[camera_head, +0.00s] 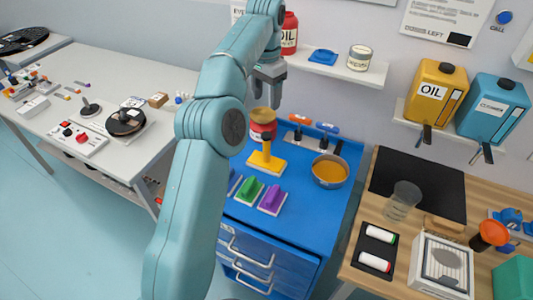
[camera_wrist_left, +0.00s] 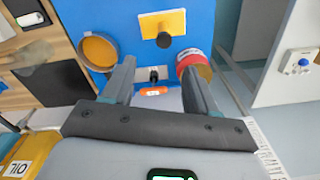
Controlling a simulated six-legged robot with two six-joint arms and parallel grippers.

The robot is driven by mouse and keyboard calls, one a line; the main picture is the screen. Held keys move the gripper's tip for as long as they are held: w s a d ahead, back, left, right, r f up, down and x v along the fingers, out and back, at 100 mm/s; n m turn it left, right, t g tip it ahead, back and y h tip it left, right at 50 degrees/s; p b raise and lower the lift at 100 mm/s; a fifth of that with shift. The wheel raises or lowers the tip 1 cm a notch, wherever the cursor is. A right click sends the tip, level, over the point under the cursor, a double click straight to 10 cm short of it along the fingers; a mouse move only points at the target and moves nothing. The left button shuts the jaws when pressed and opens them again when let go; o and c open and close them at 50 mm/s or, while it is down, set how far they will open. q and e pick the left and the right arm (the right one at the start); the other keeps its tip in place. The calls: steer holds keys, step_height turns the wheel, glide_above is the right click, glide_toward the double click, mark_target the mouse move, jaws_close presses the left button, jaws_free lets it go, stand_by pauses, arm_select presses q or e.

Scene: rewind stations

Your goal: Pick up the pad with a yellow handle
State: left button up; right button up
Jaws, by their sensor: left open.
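The pad with a yellow handle (camera_head: 266,160) lies on the blue cabinet top, its upright handle over a yellow base. In the left wrist view the yellow pad (camera_wrist_left: 176,20) is at the top, beyond my fingertips, with a dark end to its handle. My left gripper (camera_head: 267,96) is raised above the back of the cabinet, behind the pad in the head view, apart from it. In the left wrist view the gripper (camera_wrist_left: 157,68) is open with nothing between its fingers. My right gripper is not in view.
The blue cabinet top (camera_head: 315,205) also bears green (camera_head: 249,190) and purple (camera_head: 272,198) pads, a red can (camera_head: 262,126), an orange-filled tin (camera_head: 329,171) and orange- and blue-handled tools. A wall shelf (camera_head: 340,70) stands close beside my gripper. My left arm hides part of the cabinet.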

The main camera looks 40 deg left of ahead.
arm_select(q)
steer(key=b, duration=0.4)
glide_above(265, 136)
step_height(265, 136, down, 8)
steer(key=f, duration=0.3)
steer(key=shift+w+a+f, duration=0.25)
steer(key=shift+w+f, duration=0.05)
steer(key=shift+d+f, duration=0.15)
steer(key=shift+d, duration=0.05)
steer(key=f, duration=0.3)
steer(key=f+p, duration=0.1)
steer(key=shift+a+f, duration=0.25)
steer(key=shift+f, duration=0.05)
steer(key=shift+w+d+f, duration=0.1)
steer(key=shift+f, duration=0.1)
steer(key=shift+s+d+r, duration=0.2)
steer(key=shift+s+r, duration=0.05)
steer(key=c, duration=0.5)
steer(key=shift+a+f, duration=0.1)
steer(key=shift+a, duration=0.05)
steer(key=c, duration=0.5)
steer(key=shift+w, duration=0.1)
jaws_close()
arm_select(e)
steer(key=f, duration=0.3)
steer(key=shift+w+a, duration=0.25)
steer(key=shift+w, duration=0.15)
